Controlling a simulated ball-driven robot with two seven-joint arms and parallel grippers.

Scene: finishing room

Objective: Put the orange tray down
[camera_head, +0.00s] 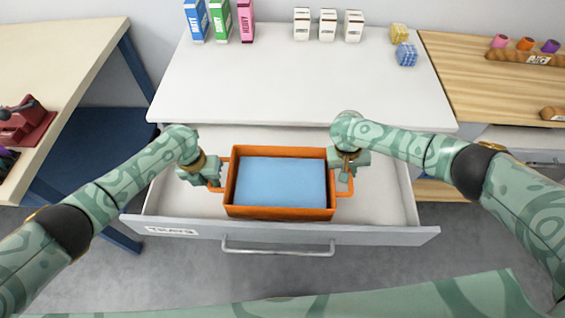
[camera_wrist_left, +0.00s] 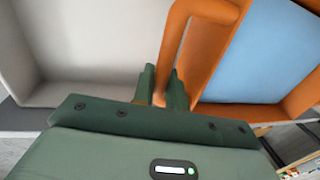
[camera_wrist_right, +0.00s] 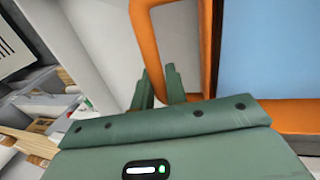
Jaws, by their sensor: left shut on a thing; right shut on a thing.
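The orange tray (camera_head: 280,213) has a blue inside and a loop handle at each end. It is level, inside the outline of an open drawer (camera_head: 385,200) with a label reading TRAYS. I cannot tell whether its base touches the drawer floor. My left gripper (camera_head: 214,183) is shut on the left handle, which also shows in the left wrist view (camera_wrist_left: 178,38). My right gripper (camera_head: 346,176) is shut on the right handle, which also shows in the right wrist view (camera_wrist_right: 147,42). The fingers hide part of each handle.
The drawer has bare floor on both sides of the tray. A wooden bench (camera_head: 480,80) stands right, a pale table (camera_head: 60,50) left.

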